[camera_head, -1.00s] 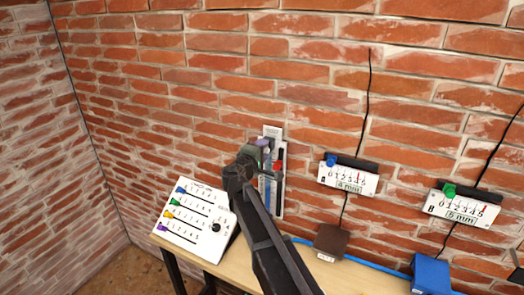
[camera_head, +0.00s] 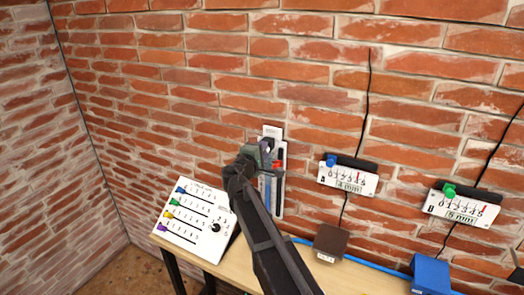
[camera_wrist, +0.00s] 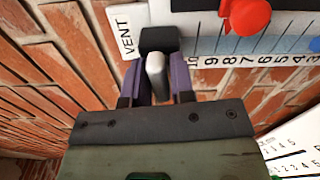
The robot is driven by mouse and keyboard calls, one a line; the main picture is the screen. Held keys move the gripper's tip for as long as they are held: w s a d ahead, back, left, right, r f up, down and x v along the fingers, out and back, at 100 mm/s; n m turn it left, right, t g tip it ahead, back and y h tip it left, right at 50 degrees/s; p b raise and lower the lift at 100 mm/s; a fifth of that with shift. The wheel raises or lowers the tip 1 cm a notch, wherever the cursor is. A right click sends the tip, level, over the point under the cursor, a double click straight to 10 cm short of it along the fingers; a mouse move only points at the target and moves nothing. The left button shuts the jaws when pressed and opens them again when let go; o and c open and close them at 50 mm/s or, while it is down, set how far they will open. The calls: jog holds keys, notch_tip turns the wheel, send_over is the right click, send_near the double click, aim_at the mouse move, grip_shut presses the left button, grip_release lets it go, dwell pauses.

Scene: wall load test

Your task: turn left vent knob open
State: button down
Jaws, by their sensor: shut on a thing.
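The vent knob is a silver-grey lever (camera_wrist: 156,70) on a black block (camera_wrist: 160,40), beside a white label reading VENT (camera_wrist: 126,32) in the wrist view. My gripper (camera_wrist: 156,92) has its purple fingers on both sides of the lever, shut on it. In the head view my gripper (camera_head: 266,158) is at the tall white scale panel (camera_head: 271,131) on the brick wall and hides most of the knob. The panel carries a numbered scale and a red pointer (camera_wrist: 245,14).
A white control box (camera_head: 190,241) with coloured sliders stands on the wooden table, left of my arm. Two gauges, one with a blue knob (camera_head: 331,160) and one with a green knob (camera_head: 449,190), hang right. A brown block (camera_head: 330,240) and blue block (camera_head: 430,273) sit below them.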

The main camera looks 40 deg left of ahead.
jog(key=n, duration=0.8)
jog(key=shift+n, duration=0.4)
jog(key=n, duration=0.4)
jog(key=shift+n, duration=1.9)
jog(key=c, duration=1.1)
grip_release()
